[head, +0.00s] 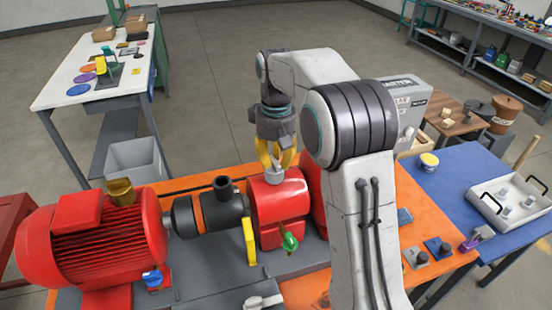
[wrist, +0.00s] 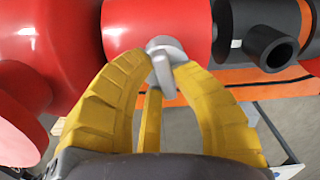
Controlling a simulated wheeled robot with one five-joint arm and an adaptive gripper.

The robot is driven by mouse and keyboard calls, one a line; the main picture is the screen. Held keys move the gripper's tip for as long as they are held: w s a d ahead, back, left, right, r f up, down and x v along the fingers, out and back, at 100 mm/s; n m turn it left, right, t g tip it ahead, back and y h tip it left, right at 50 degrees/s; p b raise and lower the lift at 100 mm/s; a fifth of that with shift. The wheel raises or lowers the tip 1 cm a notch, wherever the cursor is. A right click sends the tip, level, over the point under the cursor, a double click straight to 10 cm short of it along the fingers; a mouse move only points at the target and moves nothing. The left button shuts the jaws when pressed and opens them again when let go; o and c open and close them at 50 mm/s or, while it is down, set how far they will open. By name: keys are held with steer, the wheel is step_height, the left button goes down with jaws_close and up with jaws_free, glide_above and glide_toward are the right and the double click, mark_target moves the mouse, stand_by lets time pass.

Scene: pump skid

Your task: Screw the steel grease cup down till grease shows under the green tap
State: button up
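The steel grease cup (head: 289,175) sits on top of the red bearing housing (head: 280,205). In the wrist view the cup (wrist: 164,48) shows grey, with a narrow part reaching toward the camera. My gripper (head: 275,166) comes down from above, its yellow fingers curving in around the cup. In the wrist view my gripper (wrist: 163,60) has its fingertips close on both sides of the cup and appears shut on it. The green tap (head: 290,242) is low on the front of the housing. I see no grease under it, but the spot is small.
A black coupling (head: 208,212) and a red motor (head: 95,240) stand left of the housing. A yellow piece (head: 249,241) and a blue-handled fitting (head: 152,279) are near it. My arm hides the right part of the skid. A blue bench (head: 445,200) holds a tray (head: 510,208).

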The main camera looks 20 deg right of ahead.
steer(key=o, duration=0.5)
steer(key=shift+c, duration=0.2)
steer(key=shift+r, duration=0.15)
step_height(320, 180, up, 12)
steer(key=shift+f, duration=0.2)
stand_by(0.6)
